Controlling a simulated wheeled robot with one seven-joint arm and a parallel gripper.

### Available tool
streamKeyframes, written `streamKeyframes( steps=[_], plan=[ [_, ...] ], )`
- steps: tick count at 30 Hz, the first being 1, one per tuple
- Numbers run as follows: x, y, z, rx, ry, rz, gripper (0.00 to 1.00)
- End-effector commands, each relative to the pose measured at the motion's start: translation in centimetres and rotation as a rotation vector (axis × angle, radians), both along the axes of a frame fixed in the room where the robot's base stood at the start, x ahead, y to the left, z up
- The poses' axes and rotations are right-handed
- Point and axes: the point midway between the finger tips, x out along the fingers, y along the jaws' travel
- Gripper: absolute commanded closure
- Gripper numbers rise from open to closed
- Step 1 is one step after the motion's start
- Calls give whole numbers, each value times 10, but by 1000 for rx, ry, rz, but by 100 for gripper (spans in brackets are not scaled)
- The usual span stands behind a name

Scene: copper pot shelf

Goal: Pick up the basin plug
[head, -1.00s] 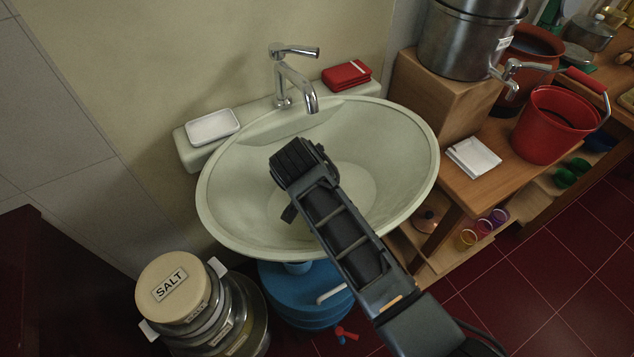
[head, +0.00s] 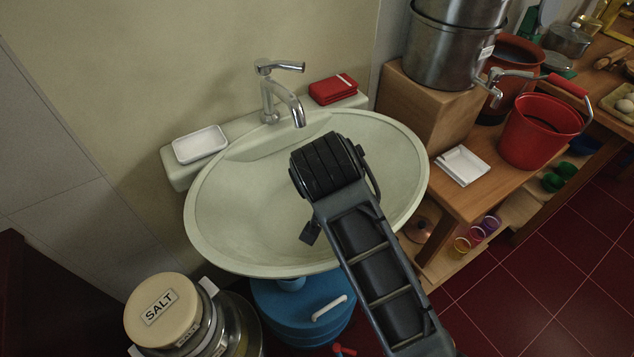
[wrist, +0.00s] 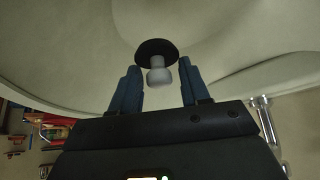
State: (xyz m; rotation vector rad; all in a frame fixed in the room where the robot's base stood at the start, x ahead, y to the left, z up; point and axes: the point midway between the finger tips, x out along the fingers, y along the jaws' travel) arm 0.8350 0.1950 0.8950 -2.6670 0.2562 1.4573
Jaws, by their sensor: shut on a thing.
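The basin plug (wrist: 157,50) shows in the wrist view as a black disc with a pale grey knob. My gripper (wrist: 159,78) is shut on the knob, with one blue finger on each side. The pale green basin (head: 240,215) fills the background of the wrist view. In the head view my wrist is over the basin, and the arm hides part of the bowl and the plug. I cannot tell how far the disc is from the basin surface.
A chrome tap (head: 280,95) stands at the back of the basin. A white soap dish (head: 200,143) and a red folded cloth (head: 333,90) flank it. A salt container (head: 160,305) is front left. A wooden bench with a red bucket (head: 540,130) stands right.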

Motion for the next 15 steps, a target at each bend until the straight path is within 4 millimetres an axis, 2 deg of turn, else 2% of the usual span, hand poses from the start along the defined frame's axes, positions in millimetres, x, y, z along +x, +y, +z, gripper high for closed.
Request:
streamKeyframes(
  steps=[6, 15],
  plan=[
    [-18, -21, 16, 1, 0, -2, 83],
    [-25, -28, 29, -1, 0, 1, 83]
  ],
)
